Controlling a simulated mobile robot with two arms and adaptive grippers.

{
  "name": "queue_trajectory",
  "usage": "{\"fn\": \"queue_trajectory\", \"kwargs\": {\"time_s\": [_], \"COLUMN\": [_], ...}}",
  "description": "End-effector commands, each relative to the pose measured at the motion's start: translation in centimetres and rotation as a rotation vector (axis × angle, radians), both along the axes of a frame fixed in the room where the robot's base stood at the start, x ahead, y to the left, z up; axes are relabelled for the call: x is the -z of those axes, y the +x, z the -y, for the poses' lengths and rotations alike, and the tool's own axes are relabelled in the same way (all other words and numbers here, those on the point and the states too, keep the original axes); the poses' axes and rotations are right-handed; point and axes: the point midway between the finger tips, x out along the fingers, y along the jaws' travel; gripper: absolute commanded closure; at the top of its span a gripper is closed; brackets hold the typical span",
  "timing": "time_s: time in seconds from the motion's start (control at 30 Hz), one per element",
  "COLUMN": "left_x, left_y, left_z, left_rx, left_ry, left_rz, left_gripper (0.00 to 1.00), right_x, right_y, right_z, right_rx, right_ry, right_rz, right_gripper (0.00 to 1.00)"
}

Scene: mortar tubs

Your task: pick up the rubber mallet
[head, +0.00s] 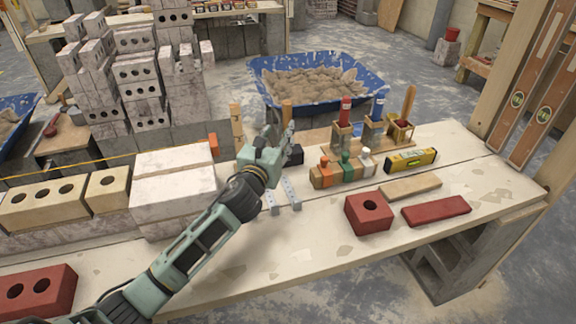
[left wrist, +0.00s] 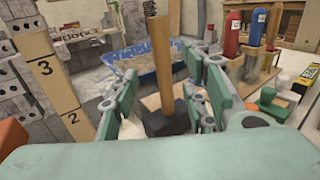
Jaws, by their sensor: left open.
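The rubber mallet stands on its black head (left wrist: 168,119) with its wooden handle (left wrist: 161,58) pointing up, in the middle of the left wrist view. In the head view its dark head (head: 294,156) and the top of its handle (head: 287,108) show behind my left gripper (head: 281,137), which covers the rest. My left gripper is open, with one finger on each side of the handle in the left wrist view; I cannot tell whether either finger touches it. My right gripper is not in view.
Right of the mallet stand a block with coloured-handled stamps (head: 343,170), a yellow level (head: 409,160) and a tool rack (head: 372,132). A numbered wooden post (left wrist: 48,80) and pale blocks (head: 172,190) stand to the left. A blue mortar tub (head: 262,68) is behind.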

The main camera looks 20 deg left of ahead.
Motion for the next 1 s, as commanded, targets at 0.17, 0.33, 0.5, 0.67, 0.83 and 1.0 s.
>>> {"fn": "queue_trajectory", "kwargs": {"time_s": [0.17,0.33,0.5,0.67,0.83,1.0], "left_x": [0.1,0.1,0.0,-0.1,-0.2,-0.2], "left_y": [1.2,2.9,5.1,7.0,7.8,7.8], "left_z": [0.0,0.1,0.4,0.4,0.4,0.4], "left_rx": [-0.001,-0.001,-0.001,-0.002,0.0,0.0], "left_ry": [-0.001,-0.003,-0.006,-0.003,-0.002,-0.001], "left_rz": [0.002,0.001,0.001,0.001,0.001,0.0], "left_gripper": [0.58,0.58,0.58,0.58,0.58,0.58], "right_x": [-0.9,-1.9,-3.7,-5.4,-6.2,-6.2], "right_y": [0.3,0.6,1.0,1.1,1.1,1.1], "right_z": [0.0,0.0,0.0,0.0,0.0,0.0], "right_rx": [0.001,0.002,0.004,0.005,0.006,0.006], "right_ry": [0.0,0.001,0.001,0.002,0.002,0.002], "right_rz": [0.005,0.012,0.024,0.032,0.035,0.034], "right_gripper": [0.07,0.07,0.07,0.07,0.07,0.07]}}
